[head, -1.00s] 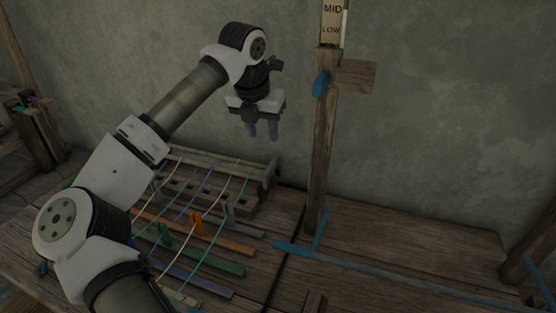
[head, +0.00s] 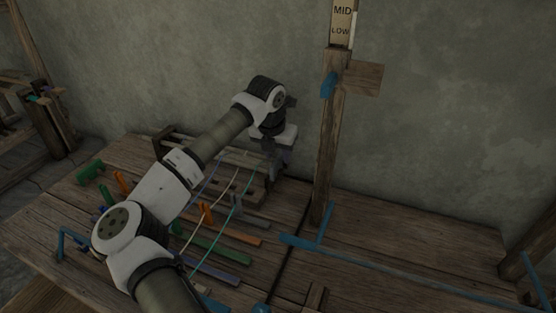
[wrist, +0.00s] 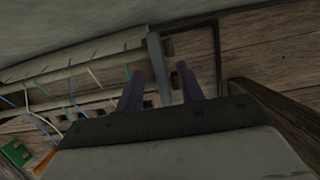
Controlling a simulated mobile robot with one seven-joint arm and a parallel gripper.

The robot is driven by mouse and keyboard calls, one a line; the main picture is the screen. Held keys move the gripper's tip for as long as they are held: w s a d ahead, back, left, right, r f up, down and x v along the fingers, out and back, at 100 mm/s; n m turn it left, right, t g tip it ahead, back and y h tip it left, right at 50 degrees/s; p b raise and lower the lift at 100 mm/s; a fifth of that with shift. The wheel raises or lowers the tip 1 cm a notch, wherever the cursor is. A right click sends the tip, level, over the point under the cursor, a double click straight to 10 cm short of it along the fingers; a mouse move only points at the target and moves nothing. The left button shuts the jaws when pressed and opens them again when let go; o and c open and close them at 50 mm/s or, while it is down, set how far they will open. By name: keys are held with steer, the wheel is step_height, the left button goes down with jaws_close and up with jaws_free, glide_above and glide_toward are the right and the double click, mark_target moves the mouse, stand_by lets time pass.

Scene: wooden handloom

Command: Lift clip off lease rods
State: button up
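The grey clip (wrist: 157,62) stands across the right ends of two long, pale lease rods (wrist: 85,60) in the wrist view. My gripper (wrist: 160,88) is open, with one dark purple finger on each side of the clip and a visible gap on both sides. In the head view my gripper (head: 271,174) is low over the right end of the rods, pointing down. There it largely covers the clip, and my arm hides much of the rods. Whether the fingers reach below the clip's top is hard to tell.
Coloured threads (head: 234,205) run across the rods, over several coloured slats (head: 217,243). An upright wooden post (head: 327,150) stands close to the right of my gripper. A blue bar (head: 380,268) lies right of the slats. The wall is close behind.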

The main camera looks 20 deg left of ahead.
steer(key=shift+w+f, duration=0.15)
steer(key=shift+f, duration=0.3)
steer(key=shift+f+b, duration=0.25)
steer(key=shift+b, duration=0.15)
steer(key=shift+c, duration=0.2)
jaws_close()
